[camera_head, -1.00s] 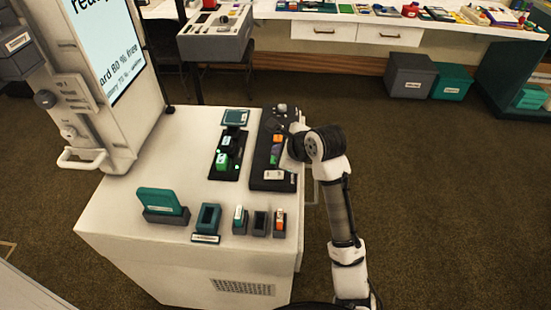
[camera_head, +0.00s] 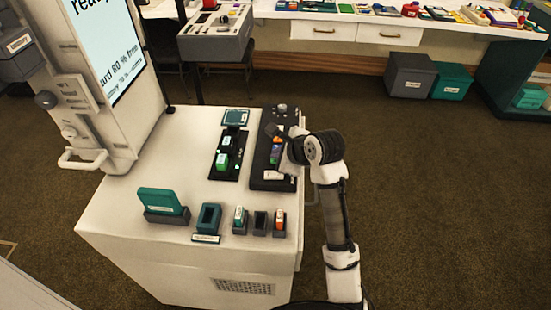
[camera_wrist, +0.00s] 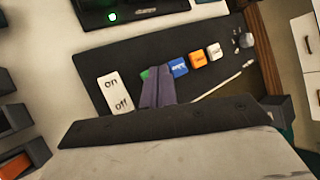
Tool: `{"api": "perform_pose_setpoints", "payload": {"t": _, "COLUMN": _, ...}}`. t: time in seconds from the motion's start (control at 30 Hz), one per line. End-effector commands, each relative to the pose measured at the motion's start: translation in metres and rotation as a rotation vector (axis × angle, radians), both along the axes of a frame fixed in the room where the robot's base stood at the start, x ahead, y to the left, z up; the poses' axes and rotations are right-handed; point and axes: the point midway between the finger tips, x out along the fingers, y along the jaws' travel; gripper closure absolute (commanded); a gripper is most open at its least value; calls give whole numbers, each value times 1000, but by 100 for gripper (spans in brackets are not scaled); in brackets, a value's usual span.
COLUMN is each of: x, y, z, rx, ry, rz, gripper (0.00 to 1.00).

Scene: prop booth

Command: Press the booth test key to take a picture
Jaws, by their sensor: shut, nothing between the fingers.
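The black key panel (camera_head: 258,177) lies along the right edge of the white cabinet top. The wrist view shows its row of keys: a green key (camera_wrist: 146,74), a blue key (camera_wrist: 178,67), an orange key (camera_wrist: 198,59) and a white key (camera_wrist: 215,52). Their lettering is too small to read, so I cannot tell which is the test key. A white on/off switch (camera_wrist: 115,93) sits at the left. My gripper (camera_wrist: 158,72) is shut and empty, its fingertips over the green key and beside the blue one, partly hiding the green. I cannot tell whether they touch.
A grey knob (camera_wrist: 246,40) and a thin white rod (camera_wrist: 225,86) are at the panel's far end. A second black panel (camera_head: 229,160) with green lights is left of it. Small holders (camera_head: 240,222) stand along the front edge. A tall screen (camera_head: 105,45) stands at the left.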

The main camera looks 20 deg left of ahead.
Motion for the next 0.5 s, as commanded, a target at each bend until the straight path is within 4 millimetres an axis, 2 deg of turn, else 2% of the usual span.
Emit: {"api": "perform_pose_setpoints", "payload": {"t": 0.5, "x": 0, "y": 0, "z": -5, "rx": 0, "ry": 1, "rz": -1, "gripper": 100}}
